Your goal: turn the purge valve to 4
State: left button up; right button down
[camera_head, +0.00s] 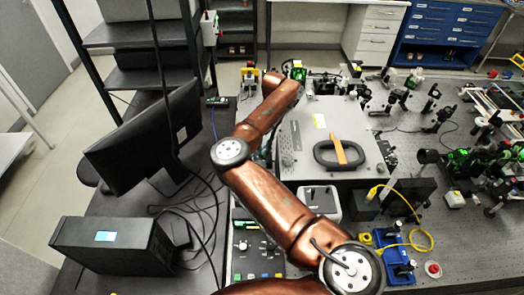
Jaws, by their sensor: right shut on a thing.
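My right arm reaches up the bench, and my right gripper (297,71) is a small dark shape at its far end, behind the back left corner of the grey spectrometer box (300,138). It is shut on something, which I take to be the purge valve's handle. The valve and its numbers are too small and too covered to read. My left gripper is not in view.
A black handle with an orange strip (340,152) lies on the box. A monitor (150,140) and a black unit (112,245) stand left. A control panel (255,245) is beside my arm. Optics and a yellow cable (422,240) crowd the right.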

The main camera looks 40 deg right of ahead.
jog(key=shift+m, duration=0.4)
jog(key=c, duration=1.9)
grip_release()
jog(key=v, duration=1.2)
jog(key=shift+s, duration=0.2)
jog(key=shift+r, duration=0.1)
